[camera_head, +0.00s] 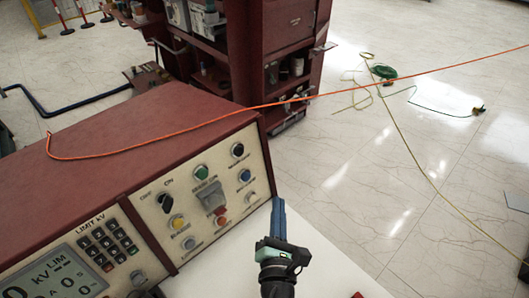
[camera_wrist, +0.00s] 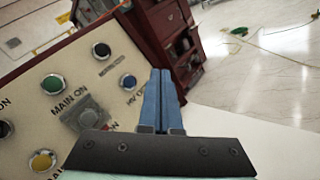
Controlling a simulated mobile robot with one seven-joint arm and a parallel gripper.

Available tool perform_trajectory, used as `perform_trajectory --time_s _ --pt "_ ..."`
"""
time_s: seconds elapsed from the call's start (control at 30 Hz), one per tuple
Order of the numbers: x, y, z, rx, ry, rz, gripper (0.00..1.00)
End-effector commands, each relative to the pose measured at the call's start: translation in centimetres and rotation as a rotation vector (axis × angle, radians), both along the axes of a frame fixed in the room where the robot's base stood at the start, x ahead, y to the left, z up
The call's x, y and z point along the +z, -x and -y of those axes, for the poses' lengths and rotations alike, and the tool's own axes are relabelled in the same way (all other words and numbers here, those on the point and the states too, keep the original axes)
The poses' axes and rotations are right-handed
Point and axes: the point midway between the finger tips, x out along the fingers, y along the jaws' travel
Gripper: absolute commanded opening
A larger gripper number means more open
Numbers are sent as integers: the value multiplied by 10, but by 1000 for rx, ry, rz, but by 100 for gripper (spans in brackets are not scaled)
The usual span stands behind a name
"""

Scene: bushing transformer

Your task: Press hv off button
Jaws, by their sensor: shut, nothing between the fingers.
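The control panel (camera_head: 180,215) is cream-coloured and set in a dark red console. At its right side is a blue button (camera_head: 245,176), which also shows in the wrist view (camera_wrist: 128,81). The label below it begins with "HV"; the rest is hidden by my fingers. A black button (camera_wrist: 102,50) sits above the blue one, with a label too blurred to read. My gripper (camera_head: 278,202) has blue fingers closed together and empty. In the wrist view the fingertips (camera_wrist: 162,75) show to the right of the blue button, near the panel's right edge. I cannot tell their distance from it.
A green "MAIN ON" button (camera_wrist: 53,84), a grey square cover (camera_wrist: 88,118) and a yellow button (camera_wrist: 42,160) lie left of the blue one. An orange cable (camera_head: 200,123) crosses the console top. A dark red cabinet (camera_head: 285,50) stands behind; the floor at right is mostly clear.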

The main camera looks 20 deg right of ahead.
Motion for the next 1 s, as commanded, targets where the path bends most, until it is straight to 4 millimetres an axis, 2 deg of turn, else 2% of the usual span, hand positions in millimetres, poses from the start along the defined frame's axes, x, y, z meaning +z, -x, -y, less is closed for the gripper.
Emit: perform_trajectory --time_s 0.17,0.57,0.77,1.0 --pt "3 2 0 9 80 -38 0" --pt "2 -1 -1 8 80 -37 0" --pt "-3 -20 -8 9 79 -36 0" --pt "-11 -52 -20 9 78 -36 0"
